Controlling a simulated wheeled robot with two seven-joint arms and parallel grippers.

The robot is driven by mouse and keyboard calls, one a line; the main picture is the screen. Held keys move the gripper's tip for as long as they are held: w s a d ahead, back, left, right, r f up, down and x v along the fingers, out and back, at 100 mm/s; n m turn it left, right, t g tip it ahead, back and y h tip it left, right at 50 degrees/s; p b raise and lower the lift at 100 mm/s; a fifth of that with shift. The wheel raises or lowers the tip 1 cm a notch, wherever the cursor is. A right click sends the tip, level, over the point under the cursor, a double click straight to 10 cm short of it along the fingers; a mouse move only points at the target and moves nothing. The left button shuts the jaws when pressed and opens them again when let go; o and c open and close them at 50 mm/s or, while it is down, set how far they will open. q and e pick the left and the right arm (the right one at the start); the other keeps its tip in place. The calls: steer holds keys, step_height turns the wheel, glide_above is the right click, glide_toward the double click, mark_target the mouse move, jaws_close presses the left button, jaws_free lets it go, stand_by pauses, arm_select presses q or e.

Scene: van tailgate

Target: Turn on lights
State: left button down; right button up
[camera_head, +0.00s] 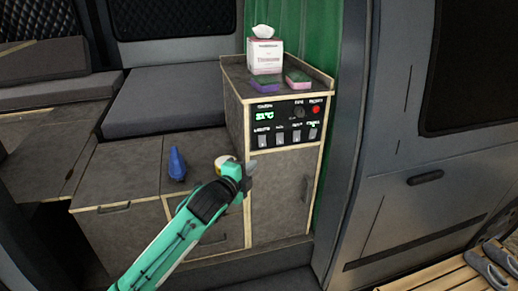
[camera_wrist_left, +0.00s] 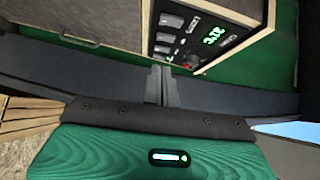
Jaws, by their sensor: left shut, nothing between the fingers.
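A black control panel (camera_head: 290,123) sits on the front of a grey cabinet. It has a green temperature display (camera_head: 263,116), a knob, a red button (camera_head: 316,109) and a row of several light rocker switches (camera_head: 279,140). A small green light shows above the rightmost switch (camera_head: 313,133). My left gripper (camera_head: 252,168) is shut and empty, in front of the cabinet and below the switches. In the left wrist view its fingers (camera_wrist_left: 160,86) point toward the panel (camera_wrist_left: 205,32), which appears turned. My right gripper is not in view.
A tissue box (camera_head: 265,55), a purple sponge (camera_head: 266,82) and a pink one (camera_head: 298,78) sit on the cabinet top. A green curtain (camera_head: 308,35) hangs behind.

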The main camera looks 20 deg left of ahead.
arm_select(q)
steer(key=p, duration=0.3)
glide_toward(266, 145)
steer(key=w+d, duration=0.1)
steer(key=d, duration=0.2)
steer(key=w, duration=0.1)
steer(key=w+a+p, duration=0.1)
steer(key=w, duration=0.2)
steer(key=shift+w+a+f, duration=0.1)
steer(key=shift+a+f, duration=0.1)
steer(key=shift+a, duration=0.2)
steer(key=shift+w, duration=0.15)
